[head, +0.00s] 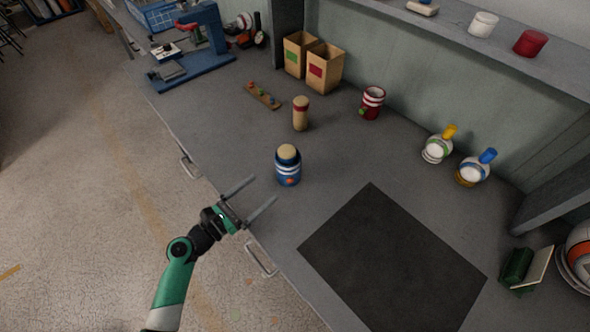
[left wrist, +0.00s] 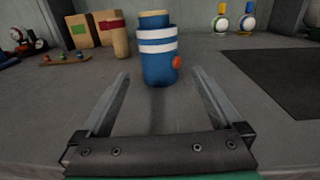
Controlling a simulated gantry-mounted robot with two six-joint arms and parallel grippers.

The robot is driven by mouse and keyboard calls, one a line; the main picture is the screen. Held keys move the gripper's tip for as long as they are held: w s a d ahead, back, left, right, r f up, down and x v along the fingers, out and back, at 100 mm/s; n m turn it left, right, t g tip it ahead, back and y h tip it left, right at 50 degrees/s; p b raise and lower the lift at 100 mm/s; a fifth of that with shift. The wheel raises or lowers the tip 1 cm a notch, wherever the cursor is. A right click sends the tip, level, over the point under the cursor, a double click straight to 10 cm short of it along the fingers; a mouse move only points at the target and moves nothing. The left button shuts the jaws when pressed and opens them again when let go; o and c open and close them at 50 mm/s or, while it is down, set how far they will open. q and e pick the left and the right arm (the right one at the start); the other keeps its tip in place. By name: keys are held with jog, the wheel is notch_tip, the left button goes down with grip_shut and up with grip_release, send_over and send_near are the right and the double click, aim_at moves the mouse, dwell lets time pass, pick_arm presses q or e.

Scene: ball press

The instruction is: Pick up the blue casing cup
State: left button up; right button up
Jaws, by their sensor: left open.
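The blue casing cup (head: 288,169) stands upright on the workbench, with white bands and an orange-red spot on its side. My right gripper is in neither view.
A dark mat (head: 393,262) lies to the right. A blue press (head: 190,45) and two cardboard boxes (head: 324,67) stand at the back left.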

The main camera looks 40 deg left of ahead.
aim_at(279, 174)
pick_arm(q)
jog(key=w+b, duration=0.1)
jog(key=w, duration=0.5)
jog(key=shift+w+d+r+b, duration=0.1)
jog(key=shift+w+d+b, duration=0.05)
jog(key=shift+w+b, duration=0.2)
jog(key=shift+w, duration=0.3)
jog(key=w, duration=0.1)
jog(key=w+b, duration=0.1)
jog(key=w, duration=0.2)
jog(key=shift+w+r+b, duration=0.25)
jog(key=shift+w+b, duration=0.1)
jog(key=shift+s, duration=0.1)
jog(key=c, duration=1.2)
